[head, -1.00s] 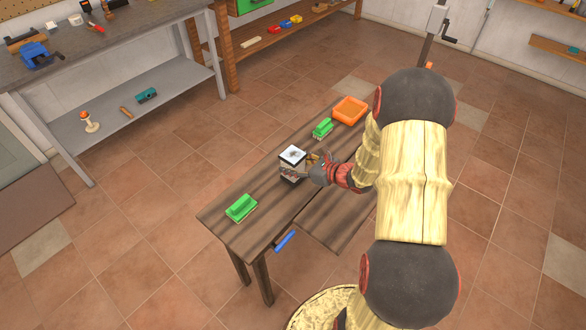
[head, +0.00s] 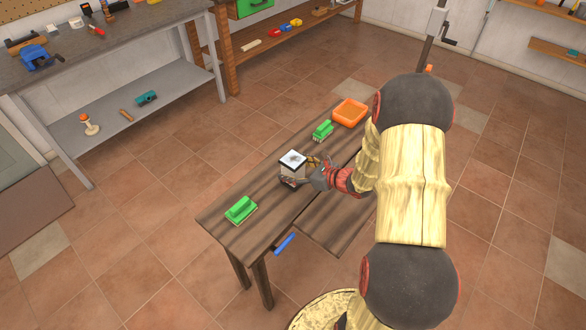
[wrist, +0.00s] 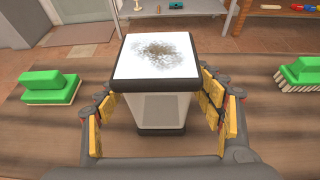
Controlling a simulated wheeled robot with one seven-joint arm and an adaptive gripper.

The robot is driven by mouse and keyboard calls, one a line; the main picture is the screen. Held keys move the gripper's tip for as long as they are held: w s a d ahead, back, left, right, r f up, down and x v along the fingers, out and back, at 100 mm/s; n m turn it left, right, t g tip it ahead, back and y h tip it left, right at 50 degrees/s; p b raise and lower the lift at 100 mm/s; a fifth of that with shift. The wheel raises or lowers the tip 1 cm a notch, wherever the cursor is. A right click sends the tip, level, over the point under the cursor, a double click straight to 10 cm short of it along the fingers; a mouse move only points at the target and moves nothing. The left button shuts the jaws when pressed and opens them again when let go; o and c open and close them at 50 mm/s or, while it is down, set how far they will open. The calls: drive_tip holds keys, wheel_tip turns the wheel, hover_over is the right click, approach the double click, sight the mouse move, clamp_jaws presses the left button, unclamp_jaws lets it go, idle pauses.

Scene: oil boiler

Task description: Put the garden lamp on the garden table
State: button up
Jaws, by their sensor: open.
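The garden lamp (head: 293,164) is a small box-shaped lantern with a white, dark-speckled top, a black frame and pale sides. It stands upright on the wooden garden table (head: 262,232), near the middle of the top. In the wrist view the lamp (wrist: 154,104) is between the fingers of my gripper (wrist: 158,122), with its dark base on the planks. My gripper, also in the head view (head: 308,180), is open around the lamp. Gaps show between the lamp and the yellow finger pads on both sides.
A green brush (head: 240,209) lies at the table's near left end and another green brush (head: 322,130) lies beyond the lamp. An orange tray (head: 349,112) sits at the far end. A blue-handled tool (head: 285,243) is by the near edge. Bare planks lie between them.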

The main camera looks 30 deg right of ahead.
drive_tip(key=shift+r, duration=0.2)
drive_tip(key=p+v, duration=0.4)
drive_tip(key=v, duration=0.8)
drive_tip(key=s+a+r+n+g+y, duration=0.1)
drive_tip(key=s+a+r+n+g, duration=0.25)
drive_tip(key=a+r+n, duration=0.55)
drive_tip(key=s+a+r+n+g+y, duration=0.2)
drive_tip(key=s+a+r+n+g, duration=0.15)
drive_tip(key=a+n, duration=0.65)
drive_tip(key=s+a+r+n+h, duration=0.1)
drive_tip(key=s+r+n+h, duration=0.7)
drive_tip(key=s+r+n, duration=0.2)
wheel_tip(320, 180, up, 3)
drive_tip(key=n, duration=0.2)
drive_tip(key=shift+s+a+f+n, duration=0.2)
drive_tip(key=shift+s+a+n, duration=0.2)
drive_tip(key=shift+c, duration=0.4)
